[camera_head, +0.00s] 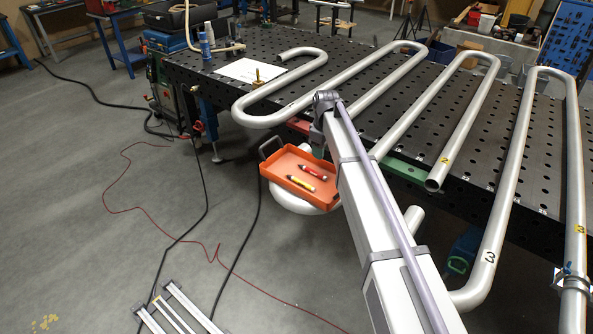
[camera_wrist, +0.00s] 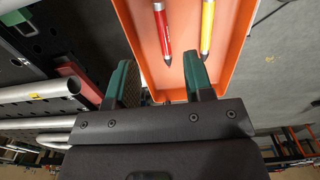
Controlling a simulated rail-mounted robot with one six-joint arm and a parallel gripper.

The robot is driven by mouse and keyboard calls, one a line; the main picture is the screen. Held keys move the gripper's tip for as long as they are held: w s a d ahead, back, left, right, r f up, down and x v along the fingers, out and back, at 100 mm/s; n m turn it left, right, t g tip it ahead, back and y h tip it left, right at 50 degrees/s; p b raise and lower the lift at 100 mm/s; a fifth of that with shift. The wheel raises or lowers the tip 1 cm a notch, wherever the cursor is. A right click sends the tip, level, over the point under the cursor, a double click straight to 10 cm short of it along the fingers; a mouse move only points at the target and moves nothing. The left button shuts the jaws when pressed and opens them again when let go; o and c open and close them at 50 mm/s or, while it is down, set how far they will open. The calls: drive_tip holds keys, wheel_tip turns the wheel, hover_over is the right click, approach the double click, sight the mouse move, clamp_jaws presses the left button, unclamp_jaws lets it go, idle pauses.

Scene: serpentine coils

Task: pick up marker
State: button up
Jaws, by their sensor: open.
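A red marker (camera_head: 313,170) and a yellow marker (camera_head: 301,183) lie side by side, apart, in a shallow orange tray (camera_head: 325,203) beside the table edge. In the wrist view the red marker (camera_wrist: 162,32) and the yellow marker (camera_wrist: 207,28) point their dark tips towards my gripper (camera_wrist: 158,72). My gripper is open, its two green fingers spread, with nothing between them but the orange tray (camera_wrist: 128,22) behind. The red marker lies ahead of the gap; the yellow one is ahead of the right finger. In the head view my arm hides part of the tray's right side.
A black perforated table (camera_head: 400,118) carries thick bent grey pipes (camera_head: 445,160), close to the tray's right. A white sheet (camera_head: 249,71) lies on the table. Cables (camera_head: 207,190) run over the floor, and a ladder-like frame (camera_head: 180,310) stands at the bottom.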

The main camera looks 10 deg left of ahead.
sight(322, 175)
drive_tip(key=f+b, duration=1)
drive_tip(key=f, duration=0.1)
drive_tip(key=shift+s+d, duration=0.15)
drive_tip(key=shift+d, duration=0.05)
drive_tip(key=shift+r, duration=0.2)
drive_tip(key=shift+c, duration=0.2)
clamp_jaws()
